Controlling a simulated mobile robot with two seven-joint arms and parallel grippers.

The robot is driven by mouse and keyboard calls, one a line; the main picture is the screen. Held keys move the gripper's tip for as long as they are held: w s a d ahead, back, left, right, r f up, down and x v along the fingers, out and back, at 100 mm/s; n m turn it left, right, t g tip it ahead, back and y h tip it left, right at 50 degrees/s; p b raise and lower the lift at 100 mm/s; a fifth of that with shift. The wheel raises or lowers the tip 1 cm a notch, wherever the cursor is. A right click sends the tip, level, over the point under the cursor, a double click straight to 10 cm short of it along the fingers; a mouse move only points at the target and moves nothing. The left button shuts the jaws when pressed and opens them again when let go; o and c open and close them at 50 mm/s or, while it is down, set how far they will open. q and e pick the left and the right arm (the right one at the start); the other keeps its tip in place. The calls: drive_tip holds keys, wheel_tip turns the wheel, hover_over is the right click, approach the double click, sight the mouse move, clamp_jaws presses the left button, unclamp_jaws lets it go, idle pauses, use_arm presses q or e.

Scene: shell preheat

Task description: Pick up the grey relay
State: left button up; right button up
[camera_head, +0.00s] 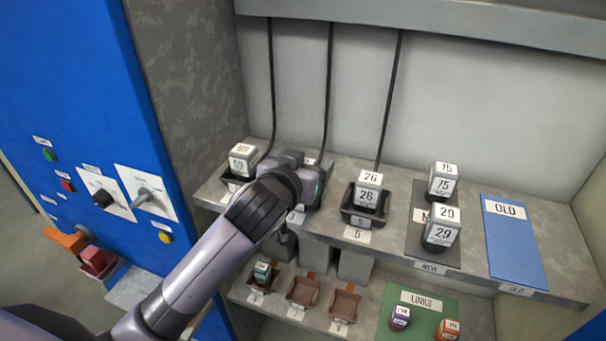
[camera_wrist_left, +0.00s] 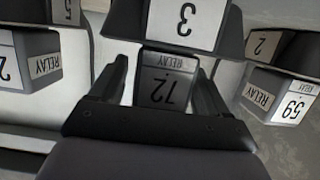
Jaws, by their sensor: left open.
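My left gripper (camera_head: 300,190) is over the middle socket of the shelf in the head view and hides what is there. Other grey relays are a relay marked 59 (camera_head: 242,160) at left, which also shows in the wrist view (camera_wrist_left: 285,97), and a relay marked 26 (camera_head: 368,190) in a black socket at right. My right gripper is not in view.
Relays marked 75 (camera_head: 442,182) and 29 (camera_head: 441,230) stand on the dark NEW mat (camera_head: 414,240). The blue OLD mat (camera_head: 514,245) is empty. Below are small brown trays (camera_head: 303,291) and a green LINKS mat (camera_head: 423,325). A blue panel (camera_head: 75,110) stands at left.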

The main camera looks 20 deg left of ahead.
use_arm(q)
drive_tip(key=shift+w, duration=0.25)
drive_tip(key=c, duration=1.1)
